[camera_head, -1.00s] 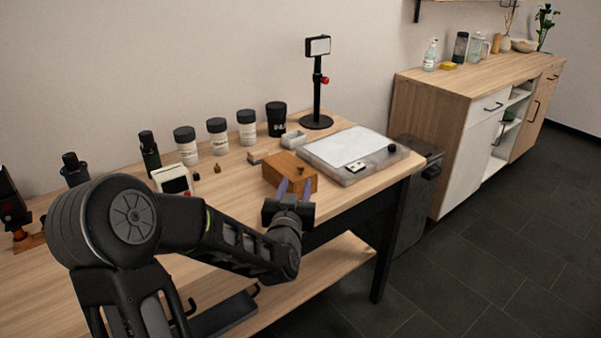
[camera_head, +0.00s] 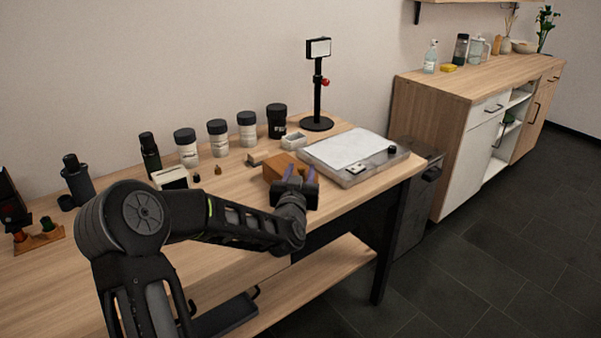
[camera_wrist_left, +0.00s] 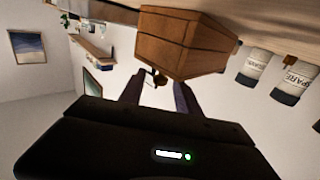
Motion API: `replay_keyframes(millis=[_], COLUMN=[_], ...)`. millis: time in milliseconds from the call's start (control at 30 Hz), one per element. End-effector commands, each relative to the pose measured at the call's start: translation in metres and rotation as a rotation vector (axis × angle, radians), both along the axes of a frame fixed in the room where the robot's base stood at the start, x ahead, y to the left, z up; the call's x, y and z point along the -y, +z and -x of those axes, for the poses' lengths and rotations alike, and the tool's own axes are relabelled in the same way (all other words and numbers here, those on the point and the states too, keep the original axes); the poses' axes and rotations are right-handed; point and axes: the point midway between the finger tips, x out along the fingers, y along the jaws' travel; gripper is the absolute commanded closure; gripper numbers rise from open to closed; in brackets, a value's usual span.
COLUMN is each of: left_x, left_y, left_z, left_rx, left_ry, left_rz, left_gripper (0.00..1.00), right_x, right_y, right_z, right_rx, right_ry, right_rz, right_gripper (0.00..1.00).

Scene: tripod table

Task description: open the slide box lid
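The slide box (camera_head: 279,163) is a small orange-brown wooden box on the table, partly hidden behind my left gripper. In the left wrist view the box (camera_wrist_left: 188,45) fills the upper middle, with a line running along its sides near one edge. A small dark knob (camera_wrist_left: 160,79) sticks out at its near face. My left gripper (camera_head: 299,173) is at the box's near right side. Its two purple-grey fingers are apart, and in the wrist view the knob appears between them (camera_wrist_left: 158,95). I cannot tell whether they touch it. My right gripper is not in view.
A flat grey slab with a white top (camera_head: 373,164) lies right of the box. A black stand (camera_head: 317,97), a small tray (camera_head: 294,141) and several lidded jars (camera_head: 218,138) stand behind. A white device (camera_head: 170,178) is to the left. The table's front edge is close.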

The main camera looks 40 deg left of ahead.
Motion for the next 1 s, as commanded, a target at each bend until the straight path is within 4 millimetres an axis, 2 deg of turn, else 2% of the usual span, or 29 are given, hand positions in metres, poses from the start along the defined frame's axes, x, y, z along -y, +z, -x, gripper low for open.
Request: replay_keyframes(millis=[67, 500, 1000], left_x=[0.0000, 0.0001, 0.0001], left_y=[0.0000, 0.0000, -0.0001], left_z=[0.0001, 0.0003, 0.0003], left_rx=[0.000, 0.000, 0.000], left_ry=[0.000, 0.000, 0.000], left_rz=[0.000, 0.000, 0.000], left_gripper=[0.64, 1.00, 1.00], right_x=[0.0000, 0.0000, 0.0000], right_y=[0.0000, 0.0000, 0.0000], right_z=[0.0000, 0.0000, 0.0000], right_rx=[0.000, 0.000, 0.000], right_ry=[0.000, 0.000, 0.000], right_rz=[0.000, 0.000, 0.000], right_gripper=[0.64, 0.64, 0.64])
